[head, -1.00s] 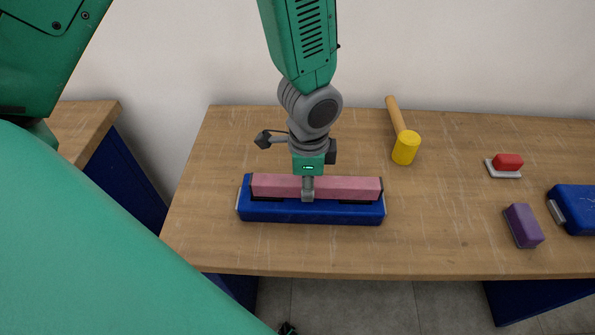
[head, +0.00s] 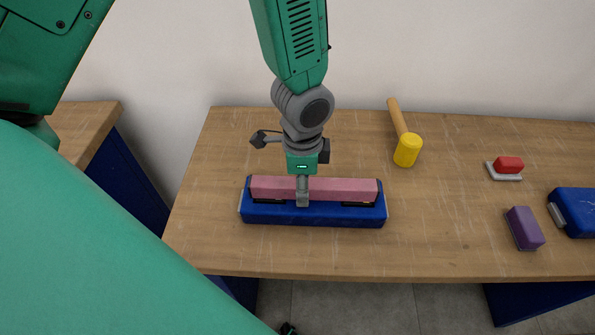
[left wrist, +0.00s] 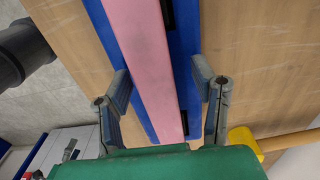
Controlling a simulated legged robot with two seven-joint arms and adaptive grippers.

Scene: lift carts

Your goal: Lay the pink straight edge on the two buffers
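The pink straight edge (head: 340,189) lies lengthwise along the blue block (head: 260,217), over the two black buffers (head: 272,202) (head: 358,205), whose dark strips show below its front edge. Whether it touches both cannot be told. My left gripper (head: 302,200) points down at the middle of the straight edge. In the left wrist view its fingers (left wrist: 160,78) are spread on either side of the pink straight edge (left wrist: 145,55). A strip of blue shows between the straight edge and the right finger; the left finger is very near it or touching. My right gripper is not in view.
A yellow-headed mallet (head: 407,151) lies behind and to the right. A red-topped piece (head: 508,165), a purple block (head: 524,228) and another blue object (head: 575,211) are at the right. The table (head: 440,240) is clear around the blue block.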

